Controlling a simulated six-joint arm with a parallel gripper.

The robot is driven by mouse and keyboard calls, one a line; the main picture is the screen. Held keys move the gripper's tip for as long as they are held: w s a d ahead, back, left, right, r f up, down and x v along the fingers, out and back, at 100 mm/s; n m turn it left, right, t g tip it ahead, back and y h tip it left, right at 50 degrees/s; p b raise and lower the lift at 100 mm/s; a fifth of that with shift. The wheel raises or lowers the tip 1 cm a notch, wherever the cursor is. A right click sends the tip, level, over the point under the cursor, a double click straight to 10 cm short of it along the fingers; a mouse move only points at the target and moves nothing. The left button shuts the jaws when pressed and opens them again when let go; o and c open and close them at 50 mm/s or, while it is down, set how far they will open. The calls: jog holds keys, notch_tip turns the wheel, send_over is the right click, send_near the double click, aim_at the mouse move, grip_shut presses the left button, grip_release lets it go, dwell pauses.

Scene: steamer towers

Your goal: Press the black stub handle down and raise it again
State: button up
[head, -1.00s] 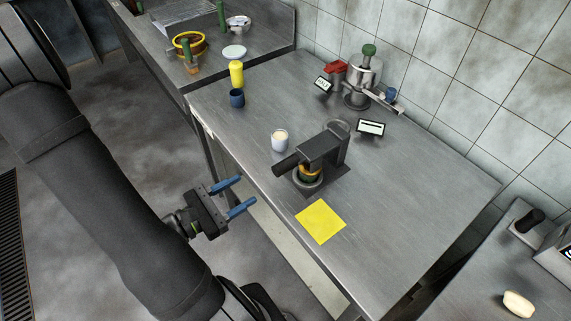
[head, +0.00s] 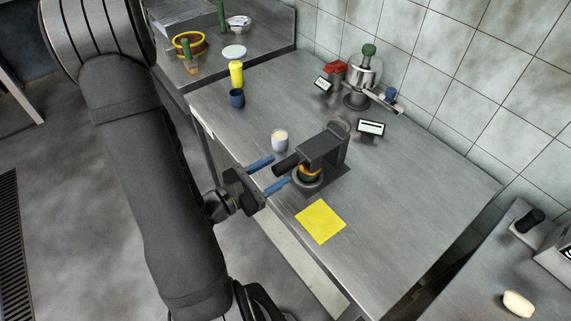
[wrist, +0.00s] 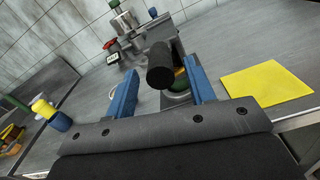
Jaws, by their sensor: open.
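The black stub handle (head: 287,164) sticks out toward me from a dark grey press (head: 322,148) on the steel table. In the wrist view the handle (wrist: 160,66) shows end-on between the two blue fingers. My gripper (head: 268,173) is open, its fingertips near the handle, one on each side in the picture. I cannot tell whether either finger touches it. Under the press arm sits a round base with a yellow and green piece (head: 308,172), partly hidden by the press arm and, in the wrist view, by the handle.
A white cup (head: 280,141) stands close to the left finger. A yellow sheet (head: 320,222) lies in front of the press. The table's front right is clear.

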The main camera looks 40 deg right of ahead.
aim_at(302, 156)
jog(key=shift+d, duration=2)
jog(key=shift+c, duration=0.2)
grip_shut()
